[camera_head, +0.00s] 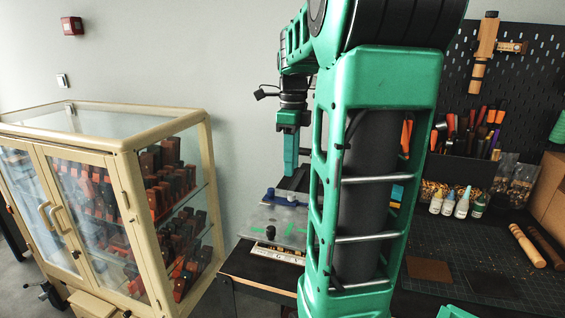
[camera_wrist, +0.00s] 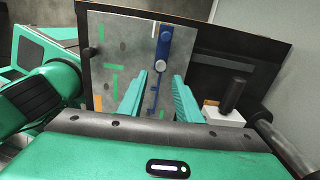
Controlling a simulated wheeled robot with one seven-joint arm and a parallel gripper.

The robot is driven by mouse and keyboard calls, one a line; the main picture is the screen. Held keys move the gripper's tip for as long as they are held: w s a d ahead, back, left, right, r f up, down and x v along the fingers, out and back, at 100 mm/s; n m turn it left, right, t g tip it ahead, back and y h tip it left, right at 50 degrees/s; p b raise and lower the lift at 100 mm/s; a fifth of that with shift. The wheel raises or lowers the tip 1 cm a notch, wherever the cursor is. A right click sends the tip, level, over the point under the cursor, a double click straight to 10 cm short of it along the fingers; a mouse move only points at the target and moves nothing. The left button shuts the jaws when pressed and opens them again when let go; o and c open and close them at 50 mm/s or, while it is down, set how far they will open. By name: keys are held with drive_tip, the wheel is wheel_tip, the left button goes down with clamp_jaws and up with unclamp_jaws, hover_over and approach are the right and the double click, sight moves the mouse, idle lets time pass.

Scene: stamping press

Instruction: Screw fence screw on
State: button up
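A grey metal plate (camera_head: 262,215) with green marks lies on the dark bench; it also shows in the wrist view (camera_wrist: 120,40). A blue bar (camera_wrist: 161,48) with a round blue knob on it stands on the plate. I cannot tell for sure which is the fence screw. My gripper (camera_wrist: 162,75) points down at the plate, its green fingers apart and empty. In the head view my gripper (camera_head: 290,172) is above the plate.
A black knob (camera_head: 270,232) stands at the plate's near side. A black handle (camera_wrist: 230,95) on a white block is right of my fingers in the wrist view. A glass cabinet (camera_head: 130,130) stands left. Bottles (camera_head: 448,204) and wooden handles (camera_head: 528,245) are on the right bench.

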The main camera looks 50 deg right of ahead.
sight(291, 194)
drive_tip(key=shift+w+d+f, duration=0.1)
drive_tip(key=shift+f, duration=0.25)
wheel_tip(291, 194, down, 8)
drive_tip(key=shift+f, duration=0.2)
drive_tip(key=shift+r, duration=0.1)
clamp_jaws()
unclamp_jaws()
